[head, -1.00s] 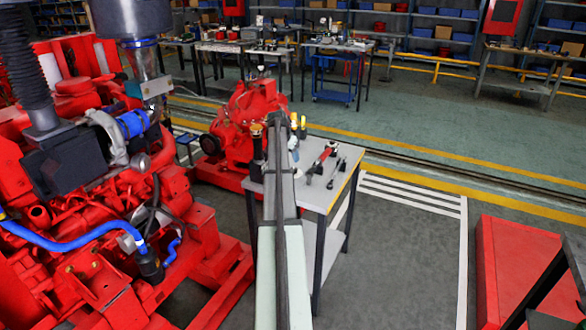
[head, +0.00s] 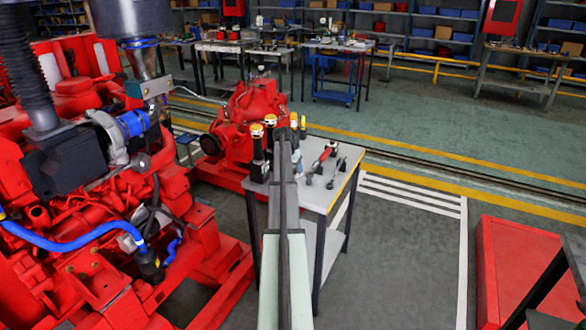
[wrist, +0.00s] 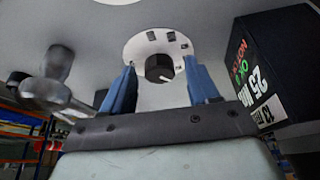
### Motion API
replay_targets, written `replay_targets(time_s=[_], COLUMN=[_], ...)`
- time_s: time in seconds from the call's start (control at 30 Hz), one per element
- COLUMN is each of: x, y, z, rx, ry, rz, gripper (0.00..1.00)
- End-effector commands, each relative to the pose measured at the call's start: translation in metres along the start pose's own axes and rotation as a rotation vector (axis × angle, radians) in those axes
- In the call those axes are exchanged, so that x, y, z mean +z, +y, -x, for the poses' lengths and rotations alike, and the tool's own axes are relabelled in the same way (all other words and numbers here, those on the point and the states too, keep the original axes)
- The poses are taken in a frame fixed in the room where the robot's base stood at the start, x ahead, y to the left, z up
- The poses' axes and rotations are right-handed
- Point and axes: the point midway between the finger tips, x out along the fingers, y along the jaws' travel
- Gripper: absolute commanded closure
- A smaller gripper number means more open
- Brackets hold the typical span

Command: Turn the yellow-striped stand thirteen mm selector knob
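In the wrist view, my gripper (wrist: 160,72) is open, with one blue finger on each side of a small dark round knob (wrist: 159,67). The knob sits in a white round dial with small dark marks, on a pale surface. It appears between the fingertips, with gaps on both sides; I cannot tell the depth between them. My arm hides my gripper there. I cannot tell which stand carries the knob.
A black box (wrist: 262,72) at right in the wrist view bears "OK", "25 MM" and "13 MM" lettering. A blurred grey metal tool (wrist: 50,88) is at left. Tools, one with a red part (head: 331,150), lie on the table (head: 325,195). A red engine (head: 90,200) stands left.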

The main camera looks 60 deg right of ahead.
Motion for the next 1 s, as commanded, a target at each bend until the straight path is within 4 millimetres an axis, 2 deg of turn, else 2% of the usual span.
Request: replay_targets(time_s=[0.07,0.57,1.0], x=[0.0001,0.0002,0.0004], y=[0.0,-0.0001,0.0019], z=[0.0001,0.0002,0.0002], rx=[0.0,0.0,-0.042], ry=[0.0,0.0,-0.001], rz=[0.0,0.0,0.102], gripper=[0.48,0.96,0.96])
